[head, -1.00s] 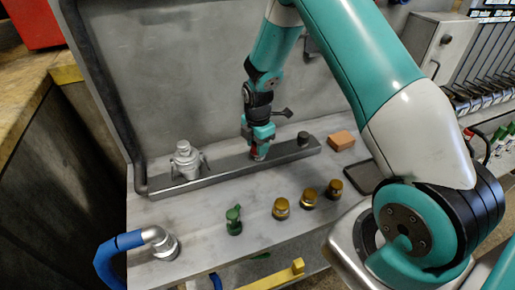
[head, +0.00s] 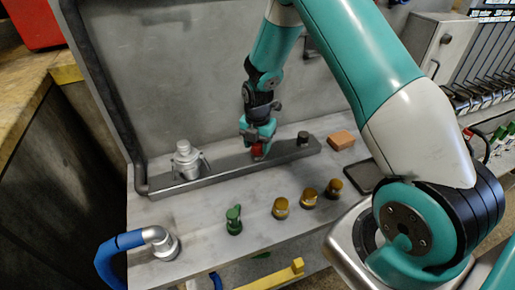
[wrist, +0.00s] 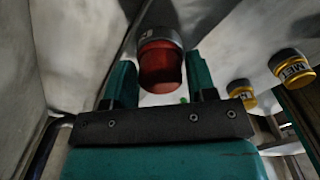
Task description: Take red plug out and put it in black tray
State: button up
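The red plug (head: 257,150) stands at the metal rail (head: 225,163) on the bench. My gripper (head: 258,138) is right above it, pointing down. In the wrist view the red plug (wrist: 160,66) shows between my two teal fingers (wrist: 161,82), one on each side, with the fingers spread and at most a thin gap beside it. I cannot tell whether they touch it. The black tray (head: 362,179) lies flat on the bench to the right, partly hidden by my arm.
A silver fitting (head: 187,160) is at the rail's left and a dark knob (head: 303,138) at its right. A brick-coloured block (head: 341,140) lies behind the tray.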

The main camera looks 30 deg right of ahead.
jog(key=shift+o, duration=1.3)
jog(key=shift+c, duration=0.4)
jog(key=m, duration=0.4)
jog(key=shift+m, duration=0.4)
jog(key=m, duration=0.5)
jog(key=shift+m, duration=0.3)
jog(key=m, duration=1)
jog(key=shift+p, duration=0.3)
jog(key=shift+c, duration=0.5)
